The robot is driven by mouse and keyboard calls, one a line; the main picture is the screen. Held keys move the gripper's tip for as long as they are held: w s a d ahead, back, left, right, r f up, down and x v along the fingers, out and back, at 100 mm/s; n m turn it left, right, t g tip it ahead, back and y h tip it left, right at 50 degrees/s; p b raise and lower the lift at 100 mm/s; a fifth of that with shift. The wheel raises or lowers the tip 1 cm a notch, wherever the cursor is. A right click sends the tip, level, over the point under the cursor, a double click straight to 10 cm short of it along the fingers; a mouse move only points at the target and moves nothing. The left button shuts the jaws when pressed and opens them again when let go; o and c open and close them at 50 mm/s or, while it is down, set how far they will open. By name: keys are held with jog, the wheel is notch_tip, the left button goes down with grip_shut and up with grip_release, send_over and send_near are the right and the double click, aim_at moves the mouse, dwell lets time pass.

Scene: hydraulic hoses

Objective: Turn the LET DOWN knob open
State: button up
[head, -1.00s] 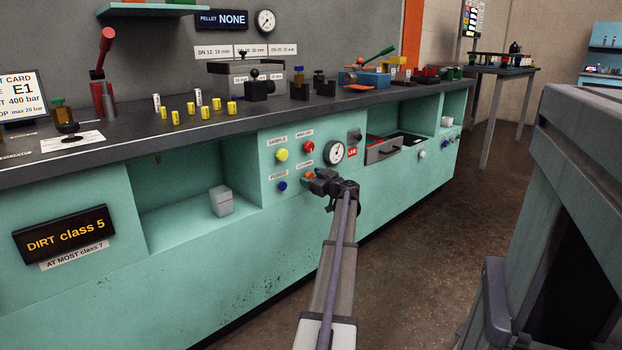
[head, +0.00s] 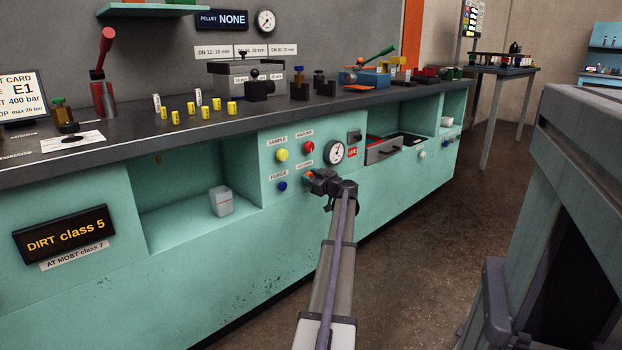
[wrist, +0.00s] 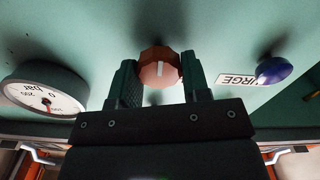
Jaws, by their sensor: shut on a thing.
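The LET DOWN knob (head: 309,174) is an orange-red knob at the lower middle of the teal control panel, mostly hidden by my gripper in the head view. In the wrist view the knob (wrist: 159,66) is round and faceted, with a white mark running up and down in the picture. My gripper (head: 313,178) reaches the panel from the front. In the wrist view my gripper (wrist: 158,82) has its two green fingers on either side of the knob, shut on it. The label above the knob is partly covered and too small to read.
A pressure gauge (head: 334,152) sits up and right of the knob. The blue PURGE button (head: 283,186) is left of it, with a yellow SAMPLE button (head: 282,155) and a red button (head: 308,147) above. An open shelf (head: 180,213) holding a white box lies further left.

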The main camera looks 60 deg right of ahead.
jog(key=shift+s+d+f+m, duration=0.1)
jog(key=shift+m, duration=4.35)
jog(key=shift+d+f+m, duration=0.1)
jog(key=shift+m, duration=4.35)
jog(key=o, duration=0.9)
jog(key=shift+o, duration=0.2)
